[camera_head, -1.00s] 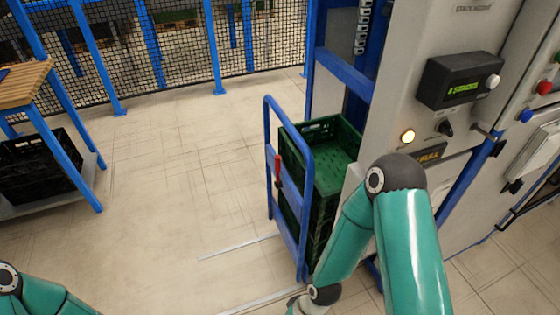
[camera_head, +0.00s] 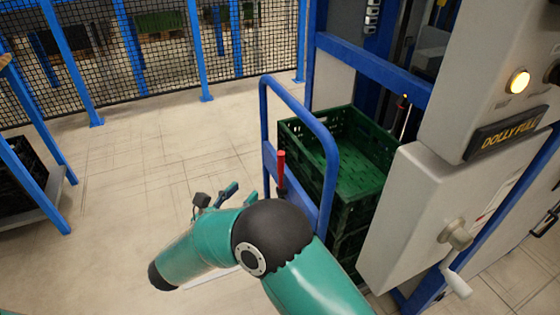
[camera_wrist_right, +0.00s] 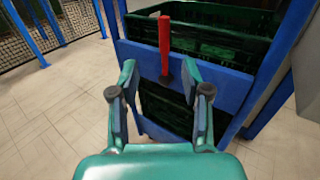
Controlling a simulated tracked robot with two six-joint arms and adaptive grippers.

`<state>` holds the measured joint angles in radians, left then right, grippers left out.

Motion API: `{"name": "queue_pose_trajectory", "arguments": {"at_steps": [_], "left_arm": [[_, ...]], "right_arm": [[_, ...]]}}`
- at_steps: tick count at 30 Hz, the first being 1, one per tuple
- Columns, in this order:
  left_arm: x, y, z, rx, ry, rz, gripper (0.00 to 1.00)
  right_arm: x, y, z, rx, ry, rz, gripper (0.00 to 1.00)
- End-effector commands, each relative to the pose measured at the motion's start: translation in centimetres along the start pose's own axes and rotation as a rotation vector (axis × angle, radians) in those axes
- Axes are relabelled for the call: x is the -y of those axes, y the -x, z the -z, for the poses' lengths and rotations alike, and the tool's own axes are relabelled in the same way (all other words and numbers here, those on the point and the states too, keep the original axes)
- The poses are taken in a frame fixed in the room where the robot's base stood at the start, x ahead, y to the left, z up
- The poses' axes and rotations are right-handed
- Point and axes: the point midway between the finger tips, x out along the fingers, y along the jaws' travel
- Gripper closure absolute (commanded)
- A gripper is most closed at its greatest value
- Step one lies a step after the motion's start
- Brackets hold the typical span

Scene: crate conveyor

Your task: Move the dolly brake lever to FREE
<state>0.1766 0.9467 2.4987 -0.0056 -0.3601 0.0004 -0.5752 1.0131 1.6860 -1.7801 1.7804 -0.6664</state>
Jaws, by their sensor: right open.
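The brake lever (camera_head: 281,168) has a red handle standing roughly upright on the end of the blue dolly (camera_head: 328,150). In the right wrist view the red handle (camera_wrist_right: 164,45) rises from a dark pivot on the dolly's blue cross plate (camera_wrist_right: 225,85). My right gripper (camera_head: 240,191) is open and empty, left of the lever and partly hidden by my own arm in the head view. In the right wrist view its fingers (camera_wrist_right: 160,85) point at the plate, with the lever ahead between them, not gripped. No FREE marking is readable. My left gripper is out of view.
Green crates (camera_head: 345,185) sit stacked on the dolly. A grey machine cabinet with a lit lamp (camera_head: 518,81), a "DOLLY FULL" sign (camera_head: 508,132) and a crank (camera_head: 456,235) stands close on the right. The floor left of the dolly is clear, up to a mesh fence (camera_head: 160,50).

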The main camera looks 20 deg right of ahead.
Motion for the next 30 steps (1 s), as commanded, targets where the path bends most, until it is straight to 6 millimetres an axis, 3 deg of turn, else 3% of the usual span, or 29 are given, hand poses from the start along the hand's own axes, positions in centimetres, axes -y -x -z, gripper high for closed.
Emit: {"name": "queue_pose_trajectory", "arguments": {"at_steps": [8, 21, 30], "left_arm": [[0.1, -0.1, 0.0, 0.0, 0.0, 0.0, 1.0], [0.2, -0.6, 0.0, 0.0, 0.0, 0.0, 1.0], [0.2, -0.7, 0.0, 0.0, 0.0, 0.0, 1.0]], "right_arm": [[0.8, -4.5, 0.0, 0.0, -0.002, 0.022, 0.53], [1.2, -13.9, 0.0, 0.0, -0.001, 0.025, 0.53], [1.2, -17.0, 0.0, -0.001, 0.0, 0.023, 0.53]]}}
